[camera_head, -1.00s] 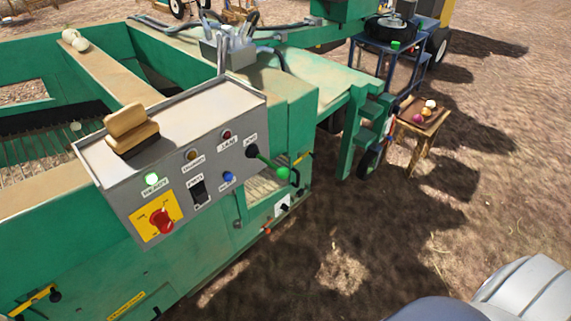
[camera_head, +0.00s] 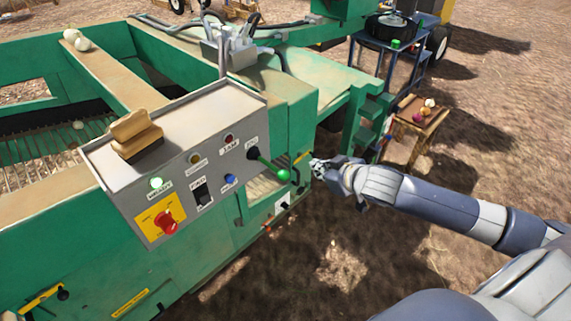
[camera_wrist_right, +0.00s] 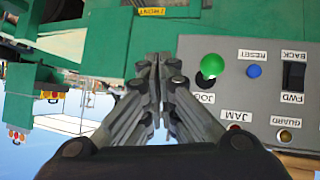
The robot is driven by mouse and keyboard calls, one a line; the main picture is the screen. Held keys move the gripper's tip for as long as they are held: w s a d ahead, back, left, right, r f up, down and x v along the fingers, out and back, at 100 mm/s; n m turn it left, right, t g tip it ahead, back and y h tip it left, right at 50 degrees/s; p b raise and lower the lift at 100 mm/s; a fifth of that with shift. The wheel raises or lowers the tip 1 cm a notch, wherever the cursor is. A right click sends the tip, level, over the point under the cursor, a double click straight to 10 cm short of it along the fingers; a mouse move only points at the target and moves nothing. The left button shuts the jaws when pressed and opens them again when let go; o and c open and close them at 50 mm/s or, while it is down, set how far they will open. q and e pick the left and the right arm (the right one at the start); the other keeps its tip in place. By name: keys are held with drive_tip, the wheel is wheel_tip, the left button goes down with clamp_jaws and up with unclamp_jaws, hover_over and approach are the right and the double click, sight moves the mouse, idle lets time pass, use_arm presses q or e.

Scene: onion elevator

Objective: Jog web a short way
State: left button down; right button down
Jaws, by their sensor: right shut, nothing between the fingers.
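The grey control box (camera_head: 190,130) has a jog lever with a green knob (camera_head: 283,175) at its right end. The green knob (camera_wrist_right: 212,65) also shows beside the JOG label in the right wrist view. My right gripper (camera_head: 314,164) is shut and empty, a little to the right of the knob and apart from it. In the right wrist view its closed fingers (camera_wrist_right: 158,65) lie left of the knob. The barred web (camera_head: 40,155) runs inside the green machine, with a pale onion (camera_head: 78,125) on it. My left gripper is out of view.
A brush (camera_head: 135,133) lies on top. A small wooden table (camera_head: 420,120) stands right.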

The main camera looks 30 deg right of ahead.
drive_tip(key=s+a+r+n+y, duration=0.1)
drive_tip(key=s+a+r, duration=0.4)
drive_tip(key=r, duration=0.5)
drive_tip(key=shift+s+a+r+n+y+p, duration=0.2)
drive_tip(key=shift+s+a+n+y+p, duration=0.15)
drive_tip(key=shift+a, duration=0.75)
drive_tip(key=shift+w, duration=0.2)
drive_tip(key=s+d+f+p+x, duration=0.1)
drive_tip(key=f+p+x, duration=0.1)
drive_tip(key=x, duration=1)
drive_tip(key=shift+f+p, duration=0.35)
drive_tip(key=shift+f, duration=0.1)
drive_tip(key=shift+w, duration=0.1)
